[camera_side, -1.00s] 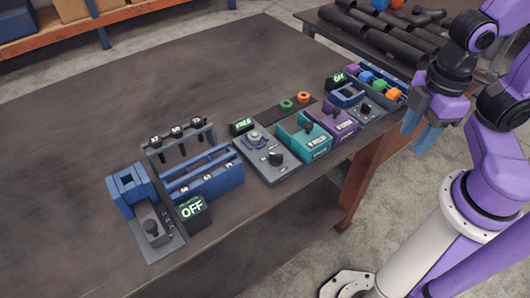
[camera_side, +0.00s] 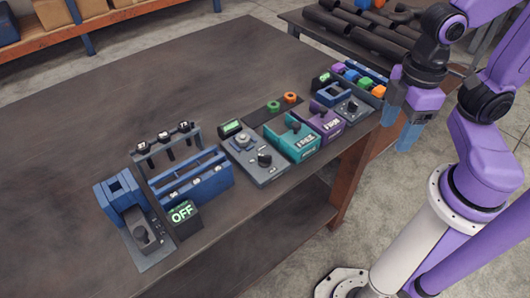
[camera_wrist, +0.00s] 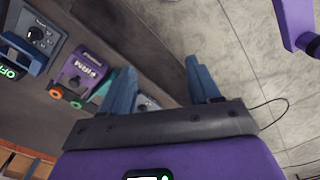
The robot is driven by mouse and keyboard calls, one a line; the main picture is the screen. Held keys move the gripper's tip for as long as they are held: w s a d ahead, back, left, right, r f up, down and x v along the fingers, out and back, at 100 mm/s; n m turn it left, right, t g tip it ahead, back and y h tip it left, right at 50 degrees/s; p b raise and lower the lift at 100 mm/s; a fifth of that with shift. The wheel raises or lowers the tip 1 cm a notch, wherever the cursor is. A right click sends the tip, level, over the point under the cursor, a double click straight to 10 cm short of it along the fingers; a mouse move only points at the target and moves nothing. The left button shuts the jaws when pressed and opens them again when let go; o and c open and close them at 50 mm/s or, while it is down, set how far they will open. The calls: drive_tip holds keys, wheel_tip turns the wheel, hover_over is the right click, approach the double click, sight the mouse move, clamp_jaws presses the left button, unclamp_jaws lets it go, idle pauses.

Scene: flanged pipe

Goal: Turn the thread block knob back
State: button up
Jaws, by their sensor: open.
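Several black knobs are in view, and I cannot tell by label which is the thread block's. One is on a grey panel before a blue block (camera_side: 332,95) at the bench's right end; this knob (camera_side: 352,106) also shows in the wrist view (camera_wrist: 36,33). A second knob (camera_side: 264,159) is on the middle grey panel (camera_side: 243,143). A third knob (camera_side: 142,236) is on the left panel, beside a blue block (camera_side: 116,197). My gripper (camera_side: 401,125) is open and empty, off the bench's right front edge. In the wrist view its fingers (camera_wrist: 160,66) are spread apart.
A teal box (camera_side: 292,141) and a purple box (camera_side: 322,121) stand between the middle and right panels. Green and orange rings (camera_side: 290,97) lie behind them. A display (camera_side: 183,212) by the left panel reads OFF. A blue rack (camera_side: 190,178) stands nearby. The bench's back is clear.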

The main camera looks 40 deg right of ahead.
drive_tip(key=w+a+r+m+g+y, duration=0.1)
drive_tip(key=w+a+m, duration=0.3)
drive_tip(key=w+m, duration=0.25)
drive_tip(key=w+a+m+g, duration=0.1)
drive_tip(key=w+a+m, duration=0.35)
drive_tip(key=w, duration=0.25)
drive_tip(key=m+g+y, duration=0.1)
drive_tip(key=m+y, duration=0.1)
drive_tip(key=m, duration=0.9)
approach(265, 155)
drive_tip(key=x, duration=0.8)
drive_tip(key=shift+s+a+f, duration=0.1)
drive_tip(key=shift+f, duration=0.15)
drive_tip(key=c, duration=1)
